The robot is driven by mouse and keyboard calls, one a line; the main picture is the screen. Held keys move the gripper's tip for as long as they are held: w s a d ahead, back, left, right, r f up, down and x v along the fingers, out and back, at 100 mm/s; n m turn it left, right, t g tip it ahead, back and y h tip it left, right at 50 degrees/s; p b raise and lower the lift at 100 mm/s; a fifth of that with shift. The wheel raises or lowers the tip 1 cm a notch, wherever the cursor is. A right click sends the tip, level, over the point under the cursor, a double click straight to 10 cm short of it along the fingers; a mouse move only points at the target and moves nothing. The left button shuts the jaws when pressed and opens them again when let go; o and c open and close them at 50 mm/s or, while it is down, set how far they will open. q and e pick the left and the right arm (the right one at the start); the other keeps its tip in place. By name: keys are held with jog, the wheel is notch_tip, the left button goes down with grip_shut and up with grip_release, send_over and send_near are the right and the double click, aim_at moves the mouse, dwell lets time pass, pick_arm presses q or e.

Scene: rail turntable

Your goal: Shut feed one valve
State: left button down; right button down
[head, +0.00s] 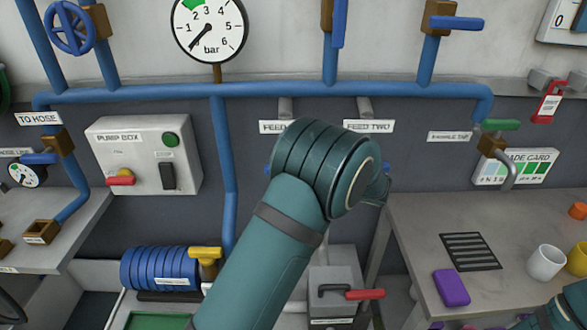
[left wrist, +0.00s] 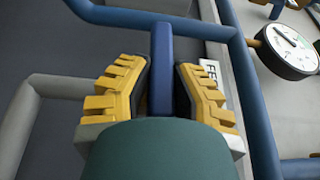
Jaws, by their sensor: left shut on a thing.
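In the left wrist view, my left gripper (left wrist: 162,85) has its yellow ridged fingers on either side of a blue lever handle (left wrist: 161,45) and is shut on it. A partly covered white label starting "FE" (left wrist: 209,70) shows beside the fingers. In the head view, my teal arm covers the left gripper, the gripped lever and part of the left feed label (head: 271,127). Which feed the gripped lever belongs to cannot be read. My right gripper is not visible.
Blue pipes (head: 150,93) run along the wall below a bar gauge (head: 210,28). Other blue valve levers (head: 456,23) sit above. The pump box (head: 144,157) is at left. A bench at right holds a white mug (head: 545,262) and a purple block (head: 452,287).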

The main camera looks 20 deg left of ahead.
pick_arm(q)
jog(key=c, duration=0.8)
grip_release()
jog(key=shift+a, duration=0.15)
jog(key=shift+o, duration=1.2)
notch_tip(320, 180, up, 9)
jog(key=shift+f, duration=0.15)
jog(key=shift+r, duration=0.75)
jog(key=shift+c, duration=0.2)
jog(key=shift+r, duration=0.1)
